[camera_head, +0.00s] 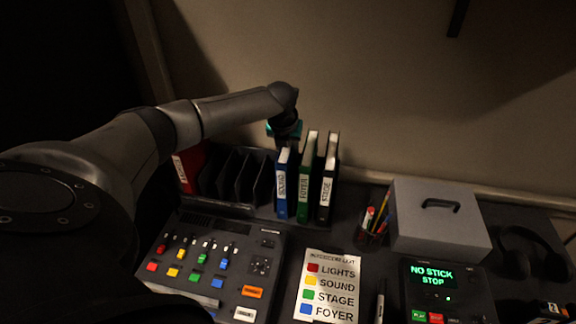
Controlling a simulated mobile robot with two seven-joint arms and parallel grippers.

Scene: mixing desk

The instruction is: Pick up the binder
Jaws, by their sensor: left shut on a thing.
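Three binders stand upright side by side at the back of the desk: a blue binder (283,186), a green binder (306,178) and a black binder (328,180), each with a white spine label. A red binder (188,170) stands at the left end of the dark rack (235,208), partly behind my arm. My left gripper (286,142) reaches down from above at the top of the blue binder. It is shut on the blue binder, though its fingertips are largely hidden. My right gripper is not in view.
A control desk (215,262) with coloured buttons lies in front of the rack. A colour-key card (330,287), a pen cup (372,230), a grey box (437,222) with a handle, a display unit (440,290) and headphones (530,252) fill the right. Empty rack slots lie left of the blue binder.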

